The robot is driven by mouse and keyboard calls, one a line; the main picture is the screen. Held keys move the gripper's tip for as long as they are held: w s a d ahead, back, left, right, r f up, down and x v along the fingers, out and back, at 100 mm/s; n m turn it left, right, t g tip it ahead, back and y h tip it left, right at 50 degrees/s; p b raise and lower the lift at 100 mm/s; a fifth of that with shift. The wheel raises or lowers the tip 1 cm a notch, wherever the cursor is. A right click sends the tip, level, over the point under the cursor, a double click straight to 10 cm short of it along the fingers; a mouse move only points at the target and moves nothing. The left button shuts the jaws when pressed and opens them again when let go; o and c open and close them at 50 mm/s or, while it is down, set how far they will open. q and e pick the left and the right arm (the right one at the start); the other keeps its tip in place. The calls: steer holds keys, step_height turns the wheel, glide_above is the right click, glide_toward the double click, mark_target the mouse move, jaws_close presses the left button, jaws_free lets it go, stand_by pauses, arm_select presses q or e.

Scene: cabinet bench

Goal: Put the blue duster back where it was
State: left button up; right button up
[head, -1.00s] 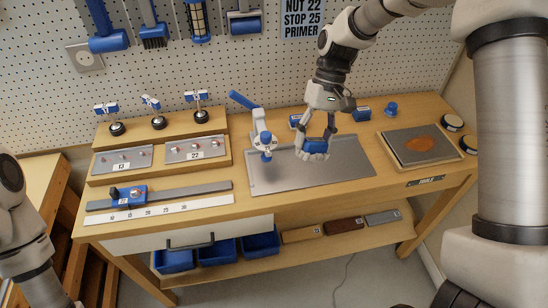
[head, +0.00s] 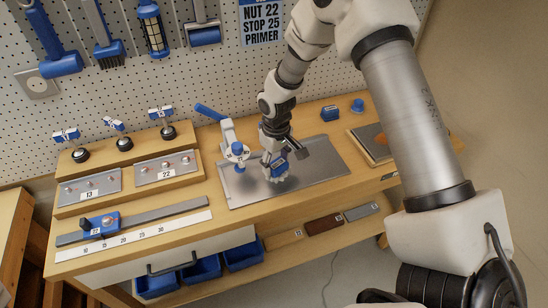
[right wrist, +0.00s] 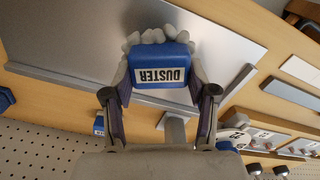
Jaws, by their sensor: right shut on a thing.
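The blue duster (head: 280,164) is a blue block with a white label and grey, lumpy fibres underneath. My right gripper (head: 275,168) is shut on it, one finger on each side. In the right wrist view the label of the duster (right wrist: 162,66) reads DUSTER, and the fibres point away from the palm. The duster is over the left part of the grey metal plate (head: 315,165), right of the blue-and-white clamp (head: 232,148). I cannot tell whether the fibres touch the plate. My left gripper is not in view.
A blue labelled block (head: 330,113) and a blue knob (head: 358,105) stand at the back right of the bench. A tray (head: 372,146) is partly behind my right arm. A ruler rail (head: 150,222) lies at the left. Blue tools hang on the pegboard (head: 95,75).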

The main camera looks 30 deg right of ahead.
mark_target(274, 163)
steer(key=shift+w+d+f, duration=0.1)
steer(key=shift+w+d, duration=0.15)
steer(key=shift+w, duration=0.3)
steer(key=shift+w+d+f, duration=0.1)
steer(key=shift+w+d, duration=0.1)
steer(key=shift+w, duration=0.35)
step_height(274, 163, down, 2)
steer(key=shift+f+p, duration=0.25)
steer(key=shift+p, duration=0.65)
steer(key=shift+w+f, duration=0.1)
steer(key=shift+f, duration=0.35)
steer(key=o, duration=1)
steer(key=shift+r, duration=0.15)
step_height(274, 163, up, 12)
steer(key=b, duration=0.3)
